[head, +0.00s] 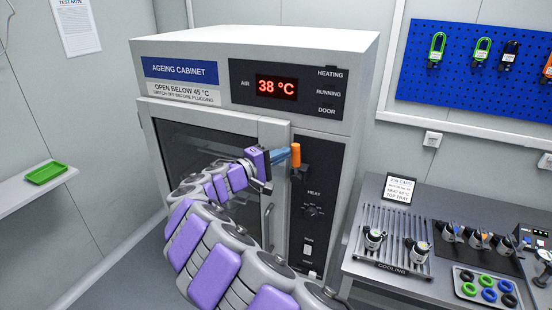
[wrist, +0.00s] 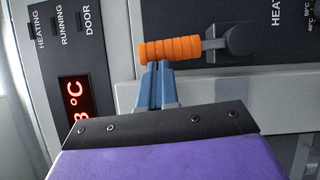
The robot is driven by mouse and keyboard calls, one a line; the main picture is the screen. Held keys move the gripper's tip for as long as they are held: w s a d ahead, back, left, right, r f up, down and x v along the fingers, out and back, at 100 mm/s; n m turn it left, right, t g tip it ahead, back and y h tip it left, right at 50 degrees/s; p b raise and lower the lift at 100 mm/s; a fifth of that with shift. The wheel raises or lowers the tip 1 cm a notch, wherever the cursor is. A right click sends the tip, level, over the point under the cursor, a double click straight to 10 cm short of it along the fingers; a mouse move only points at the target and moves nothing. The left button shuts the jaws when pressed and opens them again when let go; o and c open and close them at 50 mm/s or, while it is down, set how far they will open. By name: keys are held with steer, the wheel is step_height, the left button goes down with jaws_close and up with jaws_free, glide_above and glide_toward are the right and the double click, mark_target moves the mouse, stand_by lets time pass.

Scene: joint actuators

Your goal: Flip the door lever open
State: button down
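The door lever has an orange ribbed grip (head: 295,155) and stands roughly upright at the upper right edge of the cabinet door (head: 205,150). In the wrist view its orange grip (wrist: 172,49) lies across the picture, joined to a dark grey pivot (wrist: 236,40) on the right. My gripper (head: 286,157) is at the left side of the grip. In the wrist view its blue fingers (wrist: 158,70) are close together, tips at the edge of the grip. The grip is not seen between them, and whether they touch it is unclear. The door looks closed.
The ageing cabinet's display (head: 277,87) reads 38 °C, and its label says to open below 45 °C. A vertical door handle (head: 268,225) is below the lever. A bench (head: 385,275) with a cooling rack (head: 392,240) stands at right. A green tray (head: 46,172) sits on the left shelf.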

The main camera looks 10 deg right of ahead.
steer(key=shift+s+d+r, duration=0.15)
steer(key=shift+d+r, duration=0.05)
steer(key=shift+d, duration=0.1)
stand_by(0.4)
steer(key=shift+a, duration=0.15)
